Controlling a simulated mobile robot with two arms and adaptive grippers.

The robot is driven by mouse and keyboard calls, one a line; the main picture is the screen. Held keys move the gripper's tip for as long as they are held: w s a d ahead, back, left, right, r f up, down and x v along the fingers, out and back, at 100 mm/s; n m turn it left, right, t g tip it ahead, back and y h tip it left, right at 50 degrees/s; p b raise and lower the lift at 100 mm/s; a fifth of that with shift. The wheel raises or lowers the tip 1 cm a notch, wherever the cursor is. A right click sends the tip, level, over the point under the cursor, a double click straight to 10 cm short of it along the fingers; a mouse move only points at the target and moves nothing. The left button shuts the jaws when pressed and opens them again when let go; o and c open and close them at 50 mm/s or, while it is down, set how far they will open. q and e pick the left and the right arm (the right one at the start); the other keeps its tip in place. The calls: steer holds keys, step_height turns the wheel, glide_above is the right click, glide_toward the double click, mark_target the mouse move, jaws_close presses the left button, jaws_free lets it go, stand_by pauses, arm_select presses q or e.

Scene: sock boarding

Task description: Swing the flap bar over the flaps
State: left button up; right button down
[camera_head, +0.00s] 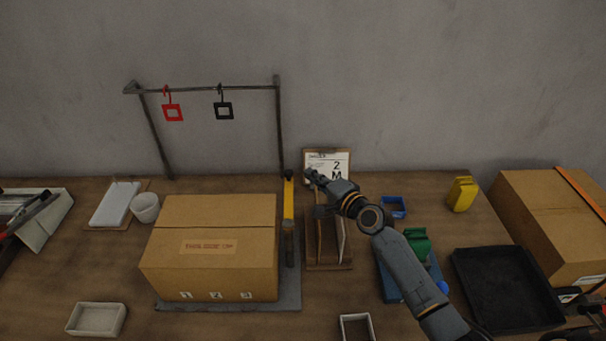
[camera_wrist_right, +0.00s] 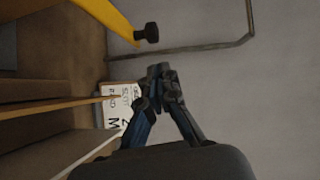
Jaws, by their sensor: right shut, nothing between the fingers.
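A closed cardboard box (camera_head: 210,250) with a label on its front and small numbers 1, 2, 3 sits on a grey base plate (camera_head: 290,300). Its top flaps (camera_head: 215,209) lie flat. The yellow flap bar (camera_head: 288,200) stands upright at the box's right side, not across the flaps. The right wrist view shows the yellow bar (camera_wrist_right: 104,15) with a black knob (camera_wrist_right: 147,33) at its end. My right gripper (camera_head: 311,175) is shut and empty, just right of the bar's upper end and apart from it. It also shows in the wrist view (camera_wrist_right: 160,70).
A wooden rack (camera_head: 329,264) and a clipboard (camera_head: 327,158) stand right of the bar. A dark frame (camera_head: 245,88) with red and black hanging tags rises behind the box. A black tray (camera_head: 505,288) and another carton (camera_head: 550,220) lie right.

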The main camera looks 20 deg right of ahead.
mark_target(288, 196)
arm_select(q)
steer(key=shift+s+a+r, duration=0.1)
steer(key=shift+s+r, duration=0.25)
steer(key=shift+r, duration=0.1)
arm_select(e)
steer(key=shift+w+a+f, duration=0.1)
steer(key=shift+w+a, duration=0.15)
steer(key=shift+a, duration=0.4)
steer(key=shift+w+a+f, duration=0.1)
steer(key=shift+w+a, duration=0.1)
steer(key=shift+a, duration=0.4)
